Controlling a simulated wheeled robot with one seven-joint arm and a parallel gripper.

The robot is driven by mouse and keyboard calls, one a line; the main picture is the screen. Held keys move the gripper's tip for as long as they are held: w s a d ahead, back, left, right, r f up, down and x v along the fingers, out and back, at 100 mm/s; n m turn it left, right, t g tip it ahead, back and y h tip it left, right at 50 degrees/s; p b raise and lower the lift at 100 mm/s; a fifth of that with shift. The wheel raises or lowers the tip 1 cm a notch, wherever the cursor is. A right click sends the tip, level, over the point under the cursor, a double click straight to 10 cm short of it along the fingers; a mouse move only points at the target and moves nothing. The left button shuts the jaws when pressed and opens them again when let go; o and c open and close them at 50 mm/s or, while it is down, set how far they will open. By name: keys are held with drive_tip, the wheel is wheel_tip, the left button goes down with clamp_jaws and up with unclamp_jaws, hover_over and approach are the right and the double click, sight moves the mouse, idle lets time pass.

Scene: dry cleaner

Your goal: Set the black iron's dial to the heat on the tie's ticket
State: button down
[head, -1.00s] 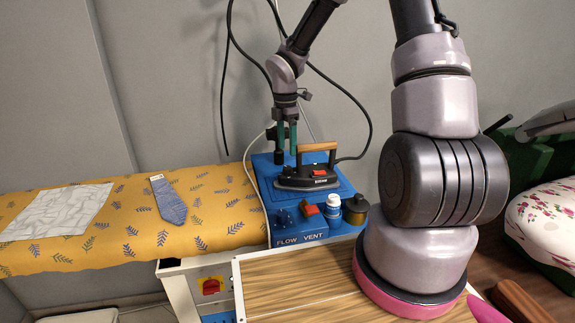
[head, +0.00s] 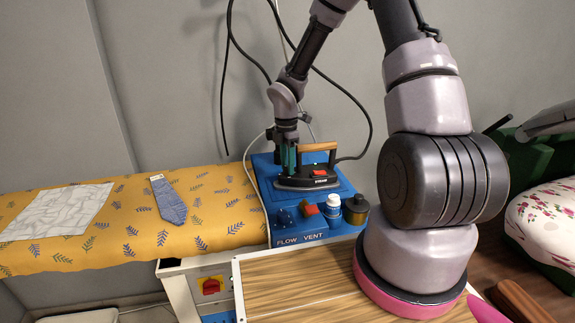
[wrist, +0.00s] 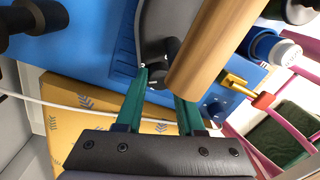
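The black iron (head: 292,183) stands on the blue board with its wooden handle on top; the handle also shows large in the wrist view (wrist: 213,48). My gripper (head: 288,165) points down at the iron's left end, with green fingers. In the wrist view, my gripper (wrist: 162,84) has its fingers apart, and a small dark round part of the iron, likely the dial (wrist: 165,76), lies just beyond and between the tips. Contact and the dial setting cannot be told. The blue tie (head: 170,203) lies on the yellow cloth with a white ticket (head: 157,178) at its top; its marks are too small to read.
The blue vent unit (head: 290,238) carries a red switch, a white-and-blue bottle (head: 333,205) and a dark amber jar (head: 355,209). A black cord runs behind the iron. A pale cloth (head: 58,211) lies on the yellow board (head: 110,240). Bare wooden top (head: 290,285) lies in front.

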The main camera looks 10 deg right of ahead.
drive_tip(key=shift+m, duration=2.9)
drive_tip(key=c, duration=0.5)
unclamp_jaws()
drive_tip(key=shift+r, duration=0.1)
drive_tip(key=r, duration=1)
drive_tip(key=shift+w+d+r, duration=0.1)
drive_tip(key=shift+w+r, duration=0.1)
drive_tip(key=shift+r, duration=0.15)
